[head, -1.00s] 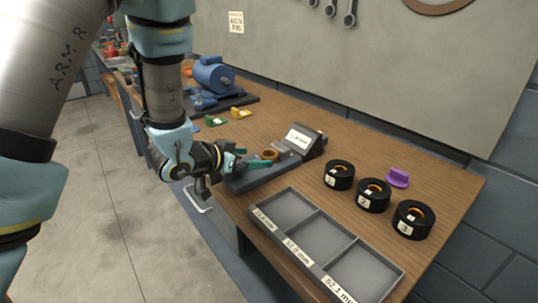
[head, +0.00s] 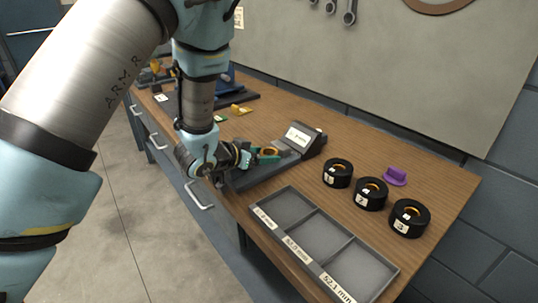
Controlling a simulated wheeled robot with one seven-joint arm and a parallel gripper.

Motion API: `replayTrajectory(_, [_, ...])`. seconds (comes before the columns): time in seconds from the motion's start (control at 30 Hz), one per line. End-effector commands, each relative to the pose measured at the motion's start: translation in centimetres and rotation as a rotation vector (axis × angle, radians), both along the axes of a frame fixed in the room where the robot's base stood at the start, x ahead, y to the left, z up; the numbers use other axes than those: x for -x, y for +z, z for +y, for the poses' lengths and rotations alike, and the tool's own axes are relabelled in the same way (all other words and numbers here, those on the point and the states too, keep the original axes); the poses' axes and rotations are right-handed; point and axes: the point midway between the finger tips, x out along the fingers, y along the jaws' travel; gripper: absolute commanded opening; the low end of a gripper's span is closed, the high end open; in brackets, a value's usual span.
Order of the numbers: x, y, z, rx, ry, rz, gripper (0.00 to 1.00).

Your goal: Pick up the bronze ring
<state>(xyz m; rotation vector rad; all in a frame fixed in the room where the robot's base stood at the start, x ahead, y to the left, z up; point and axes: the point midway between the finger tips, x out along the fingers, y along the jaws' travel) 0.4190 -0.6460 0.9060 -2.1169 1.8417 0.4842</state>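The bronze ring (head: 270,151) is a small orange-brown ring at the measuring device (head: 302,138), a grey base with a tilted labelled display. My gripper (head: 265,155) reaches in from the left, and its green fingertips are right at the ring. The near finger covers part of the ring's lower side. The far finger is largely hidden, so I cannot tell whether the fingers are closed on the ring. I also cannot tell whether the ring rests on the device or is clear of it.
A grey tray (head: 322,238) with three empty labelled compartments lies at the bench's front edge. Three black cylinders with orange inner rims (head: 337,173) stand behind it, beside a purple part (head: 395,176). A yellow part (head: 240,109) lies further back on the wooden bench (head: 440,200).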

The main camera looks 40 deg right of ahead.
Motion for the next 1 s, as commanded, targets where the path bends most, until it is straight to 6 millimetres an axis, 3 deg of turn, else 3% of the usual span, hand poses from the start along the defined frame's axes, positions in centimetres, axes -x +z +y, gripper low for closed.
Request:
replayTrajectory(0.07, [0.0, 0.0, 0.01, 0.0, 0.0, 0.0, 0.65])
replayTrajectory(0.63, [0.0, 0.02, 0.01, 0.0, 0.0, 0.0, 0.01])
replayTrajectory(1.0, [-0.02, 0.35, -0.03, 0.003, 0.0, 0.0, 0.0])
